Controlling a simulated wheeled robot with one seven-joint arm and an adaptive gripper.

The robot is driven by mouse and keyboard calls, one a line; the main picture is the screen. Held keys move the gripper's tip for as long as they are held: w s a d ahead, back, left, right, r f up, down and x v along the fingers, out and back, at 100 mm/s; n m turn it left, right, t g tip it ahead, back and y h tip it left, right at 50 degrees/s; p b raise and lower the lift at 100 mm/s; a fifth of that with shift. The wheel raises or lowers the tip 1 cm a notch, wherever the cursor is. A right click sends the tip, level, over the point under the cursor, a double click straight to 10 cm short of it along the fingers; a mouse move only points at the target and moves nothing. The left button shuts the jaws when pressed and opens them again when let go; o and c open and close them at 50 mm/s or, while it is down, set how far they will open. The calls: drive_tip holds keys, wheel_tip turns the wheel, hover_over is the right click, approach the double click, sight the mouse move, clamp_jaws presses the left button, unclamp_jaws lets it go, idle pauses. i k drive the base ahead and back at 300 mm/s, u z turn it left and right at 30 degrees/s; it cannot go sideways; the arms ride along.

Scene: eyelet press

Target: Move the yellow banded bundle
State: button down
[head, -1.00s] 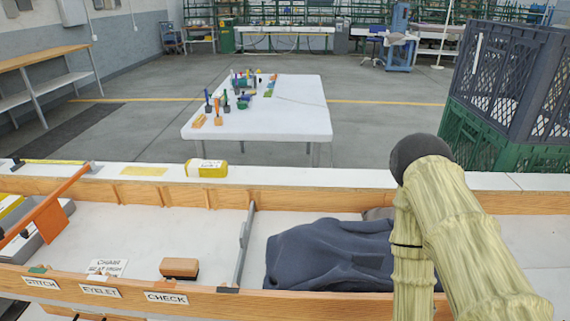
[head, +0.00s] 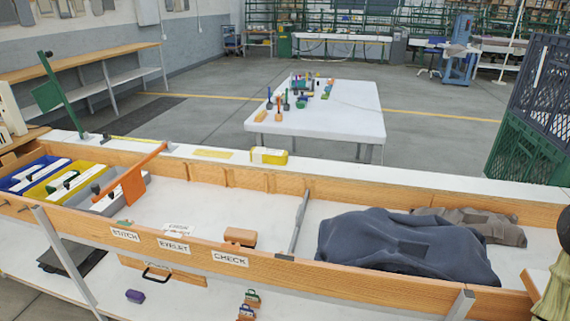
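A yellow block with a white band or label (head: 269,155) lies on the white ledge (head: 340,170) behind the wooden trough. It looks like the yellow banded bundle and nothing touches it. A pale ribbed piece with a dark round end, seemingly part of my arm, shows at the right edge of the head view. My gripper's fingers are out of view.
The trough holds a dark blue cloth (head: 400,245), a grey-brown cloth (head: 480,225), a brown block (head: 240,236) and a grey divider (head: 299,222). An orange flag (head: 134,184) and coloured trays (head: 60,180) stand left. A white table (head: 350,118) stands behind.

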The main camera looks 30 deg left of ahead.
sight(258, 154)
drive_tip(key=k, duration=0.2)
drive_tip(key=u, duration=0.95)
